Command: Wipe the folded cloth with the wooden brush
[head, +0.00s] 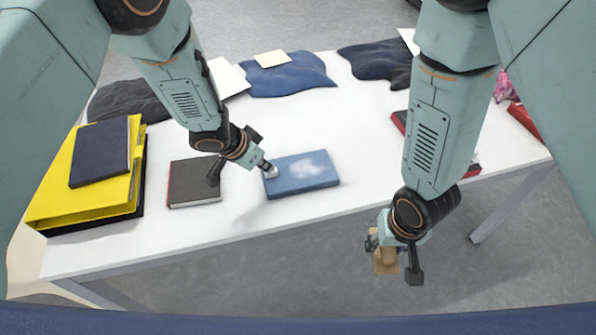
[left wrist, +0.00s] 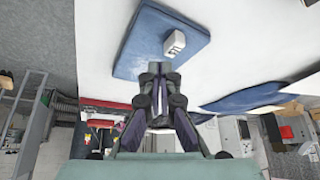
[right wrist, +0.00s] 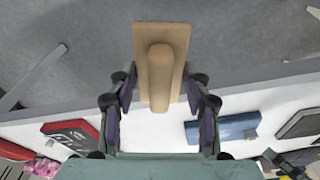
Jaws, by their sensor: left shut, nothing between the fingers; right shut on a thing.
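The folded cloth (head: 310,180) is a flat blue rectangle with a pale white patch on top, lying near the table's front edge. In the left wrist view the cloth (left wrist: 150,40) has a small white block-like thing (left wrist: 175,43) at its edge or on it. My left gripper (head: 266,168) is shut and empty at the cloth's left end; contact is unclear. My right gripper (head: 392,262) is shut on the wooden brush (right wrist: 162,60), a tan block with a raised handle. It holds the brush in front of the table edge, right of the cloth. The brush's underside is hidden.
The white table (head: 250,225) carries a dark book with red edges (head: 193,183) left of the cloth and a yellow binder (head: 100,195) with a navy book (head: 100,153) on it. Dark and blue garments (head: 290,77) lie at the back.

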